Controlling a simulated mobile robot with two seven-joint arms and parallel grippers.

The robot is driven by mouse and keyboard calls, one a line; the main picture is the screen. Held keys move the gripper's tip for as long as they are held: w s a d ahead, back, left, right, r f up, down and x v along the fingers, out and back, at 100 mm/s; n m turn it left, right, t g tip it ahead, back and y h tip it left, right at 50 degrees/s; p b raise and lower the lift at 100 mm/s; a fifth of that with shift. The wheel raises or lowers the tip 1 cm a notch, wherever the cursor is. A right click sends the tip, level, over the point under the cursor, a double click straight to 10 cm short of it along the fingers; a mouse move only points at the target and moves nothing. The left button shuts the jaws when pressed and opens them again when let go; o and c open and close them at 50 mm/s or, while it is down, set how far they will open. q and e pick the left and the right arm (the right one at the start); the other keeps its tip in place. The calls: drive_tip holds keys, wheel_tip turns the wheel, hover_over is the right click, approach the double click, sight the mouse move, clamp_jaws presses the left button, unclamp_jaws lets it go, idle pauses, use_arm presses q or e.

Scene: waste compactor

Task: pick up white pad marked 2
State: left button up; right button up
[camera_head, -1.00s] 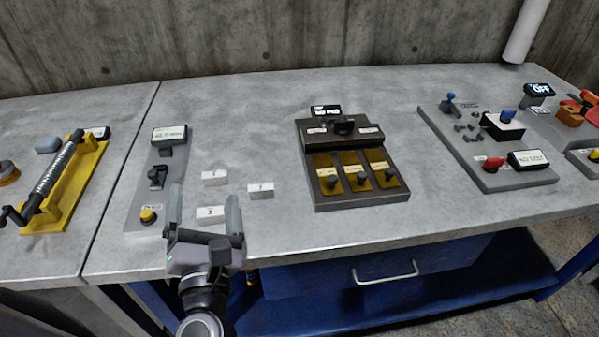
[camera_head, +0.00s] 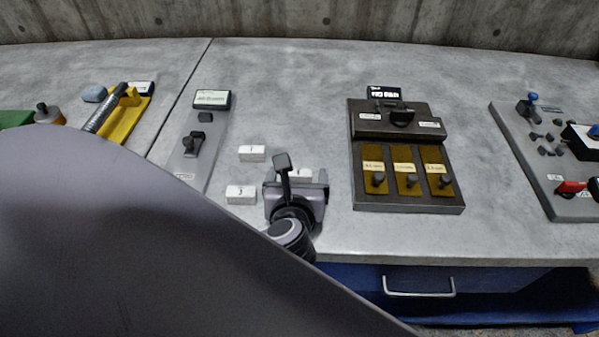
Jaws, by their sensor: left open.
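Three small white pads lie on the grey worktop. One pad (camera_head: 252,153) is at the back left; its mark is too small to read surely. The pad (camera_head: 240,194) in front of it looks marked 3. A third pad (camera_head: 301,174) lies to the right, partly hidden by my left gripper; its mark cannot be read. My left gripper (camera_head: 288,170) is open, over or just in front of this third pad. One finger shows clearly; I cannot tell whether it touches the pad. My right gripper is not in view.
A grey panel with a black lever (camera_head: 193,144) stands left of the pads. A dark box with yellow panels (camera_head: 405,170) stands to the right. My own arm covers the lower left. Bare worktop lies behind the pads. A blue drawer (camera_head: 470,281) is below the front edge.

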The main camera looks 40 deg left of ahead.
use_arm(q)
drive_tip(key=shift+x, duration=1.25)
drive_tip(key=c, duration=1.1)
drive_tip(key=shift+o, duration=0.2)
